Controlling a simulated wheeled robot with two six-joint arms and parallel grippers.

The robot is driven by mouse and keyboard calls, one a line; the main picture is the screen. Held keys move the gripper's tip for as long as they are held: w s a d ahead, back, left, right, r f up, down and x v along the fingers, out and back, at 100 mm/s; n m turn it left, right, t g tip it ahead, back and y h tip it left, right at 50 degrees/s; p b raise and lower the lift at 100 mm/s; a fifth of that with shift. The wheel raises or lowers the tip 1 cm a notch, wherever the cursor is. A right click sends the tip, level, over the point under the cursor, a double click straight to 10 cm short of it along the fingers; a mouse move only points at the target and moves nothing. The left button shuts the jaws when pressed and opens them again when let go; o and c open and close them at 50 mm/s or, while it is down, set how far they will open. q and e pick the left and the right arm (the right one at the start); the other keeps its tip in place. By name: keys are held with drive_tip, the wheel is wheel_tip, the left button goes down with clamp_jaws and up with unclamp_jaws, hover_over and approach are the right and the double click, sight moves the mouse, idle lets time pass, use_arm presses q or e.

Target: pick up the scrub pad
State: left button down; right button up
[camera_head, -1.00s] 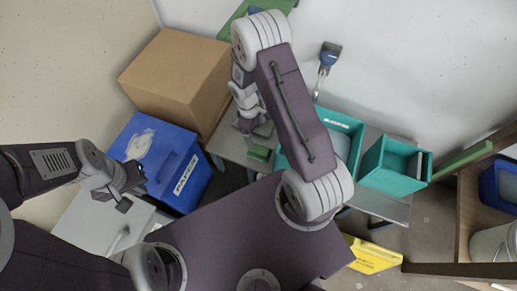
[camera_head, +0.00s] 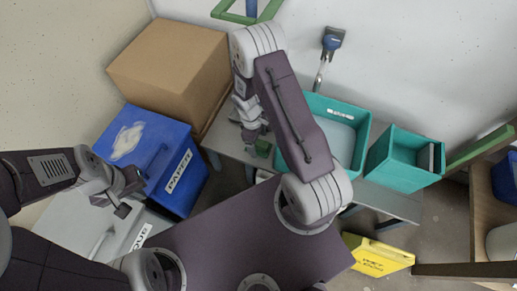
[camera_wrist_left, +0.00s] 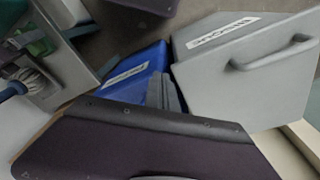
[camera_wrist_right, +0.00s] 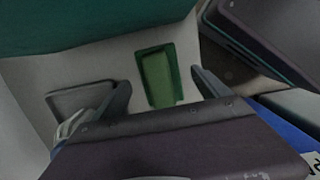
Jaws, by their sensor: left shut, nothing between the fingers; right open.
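The green scrub pad (camera_wrist_right: 158,78) lies in a darker green shallow holder on the grey table, in the right wrist view. In the head view it is a small green patch (camera_head: 263,148), partly covered by my right arm and gripper. My right gripper (camera_wrist_right: 162,92) is open, with one finger on each side of the pad in the picture; its height above the pad is hard to judge. In the head view the right gripper (camera_head: 252,132) is beside the pad. My left gripper (camera_head: 124,206) is shut and empty above a grey bin, far from the pad; its fingers show in the left wrist view (camera_wrist_left: 164,93).
Teal buckets (camera_head: 403,160) stand right of my right arm on the grey table (camera_head: 232,145). A cardboard box (camera_head: 170,65) and blue paper bin (camera_head: 150,150) are at left. A yellow wet-floor sign (camera_head: 378,256) lies at right.

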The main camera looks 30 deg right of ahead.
sight(258, 142)
wheel_tip(258, 142, down, 2)
drive_tip(key=shift+s, duration=0.1)
drive_tip(key=shift+r, duration=0.2)
use_arm(q)
drive_tip(key=shift+f, duration=0.5)
use_arm(e)
drive_tip(key=c, duration=1.5)
